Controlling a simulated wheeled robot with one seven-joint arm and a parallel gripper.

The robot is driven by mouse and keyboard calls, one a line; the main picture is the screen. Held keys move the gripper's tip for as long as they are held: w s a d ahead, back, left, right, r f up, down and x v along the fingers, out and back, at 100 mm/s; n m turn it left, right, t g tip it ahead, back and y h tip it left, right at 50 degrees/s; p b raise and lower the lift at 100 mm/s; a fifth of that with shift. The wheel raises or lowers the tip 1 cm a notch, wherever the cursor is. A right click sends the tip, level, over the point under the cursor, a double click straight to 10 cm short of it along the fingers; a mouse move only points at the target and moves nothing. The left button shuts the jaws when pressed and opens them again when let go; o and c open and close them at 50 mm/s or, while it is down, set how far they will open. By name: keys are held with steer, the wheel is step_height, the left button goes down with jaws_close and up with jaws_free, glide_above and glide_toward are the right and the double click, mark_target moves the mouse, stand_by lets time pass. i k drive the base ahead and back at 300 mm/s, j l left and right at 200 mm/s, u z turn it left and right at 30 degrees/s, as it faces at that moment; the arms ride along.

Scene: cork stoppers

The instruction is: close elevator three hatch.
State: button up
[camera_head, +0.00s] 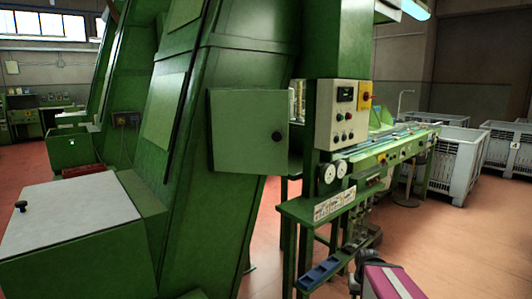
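A square green hatch door (238,132) with a black round knob (277,136) stands at the middle, against the large green inclined elevator (178,130). Its right edge sticks out past the elevator's side, so it looks swung open; the opening behind it is hidden. At the lower left, a green box has a flat grey lid (68,217) with a black knob (21,206), lying closed or nearly so. No number is readable on either one.
A control panel (341,115) with gauges and a narrow green bench (318,205) stand right of the hatch. A magenta and grey object (393,283) is at the bottom edge. Grey crates (455,158) stand at the back right. Reddish floor (460,250) is clear at right.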

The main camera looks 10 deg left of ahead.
mark_target(250, 128)
steer(key=u, duration=1.4)
